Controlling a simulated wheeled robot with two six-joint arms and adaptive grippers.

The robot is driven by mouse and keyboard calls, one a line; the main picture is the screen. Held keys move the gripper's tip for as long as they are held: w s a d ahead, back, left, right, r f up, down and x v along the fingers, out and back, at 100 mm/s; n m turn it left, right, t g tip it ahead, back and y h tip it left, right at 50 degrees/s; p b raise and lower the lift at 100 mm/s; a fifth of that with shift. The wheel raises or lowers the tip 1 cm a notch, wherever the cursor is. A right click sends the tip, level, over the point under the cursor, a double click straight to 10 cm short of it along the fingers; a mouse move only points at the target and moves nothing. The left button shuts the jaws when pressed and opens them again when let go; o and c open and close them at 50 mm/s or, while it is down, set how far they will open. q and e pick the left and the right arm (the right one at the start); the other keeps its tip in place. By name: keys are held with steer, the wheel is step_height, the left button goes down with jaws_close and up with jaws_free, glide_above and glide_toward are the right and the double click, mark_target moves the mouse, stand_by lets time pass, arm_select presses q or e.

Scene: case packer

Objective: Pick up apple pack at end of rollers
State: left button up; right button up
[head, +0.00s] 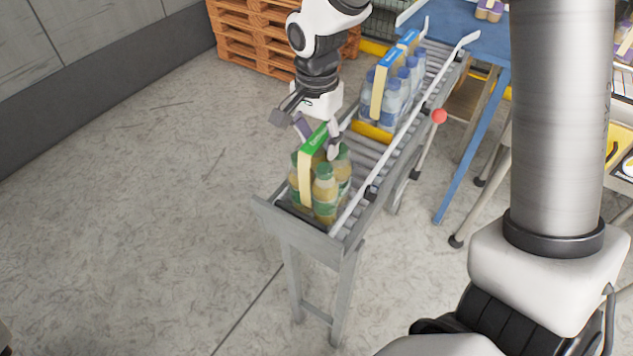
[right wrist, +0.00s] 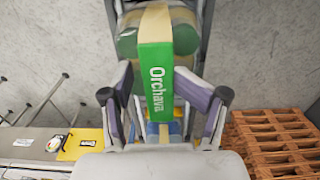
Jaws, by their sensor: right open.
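The apple pack (head: 326,195), green-capped bottles of amber juice with a green and cream carrier strip, stands upright at the near end of the roller conveyor (head: 353,213). In the right wrist view the green "Orchava" strip of the pack (right wrist: 156,85) runs between the fingers. My right gripper (head: 319,141) is open just above the pack, one finger on each side of the green strip. It also shows open in the right wrist view (right wrist: 157,80). Whether the fingers touch the strip cannot be told. My left gripper is not in view.
Blue-labelled packs of bottles (head: 392,92) stand farther up the rollers, behind a yellow piece (head: 371,131). A side rail with a red knob (head: 439,116) runs along the conveyor's right. A blue table (head: 478,40) and wooden pallets (head: 262,38) stand behind. The floor at left is clear.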

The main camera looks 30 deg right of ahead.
steer(key=shift+s+a+r, duration=0.1)
steer(key=shift+s+a, duration=0.05)
steer(key=shift+s, duration=0.2)
steer(key=shift+w+f, duration=0.35)
steer(key=shift+w, duration=0.15)
steer(key=shift+s+r, duration=0.15)
steer(key=shift+s, duration=0.1)
jaws_close()
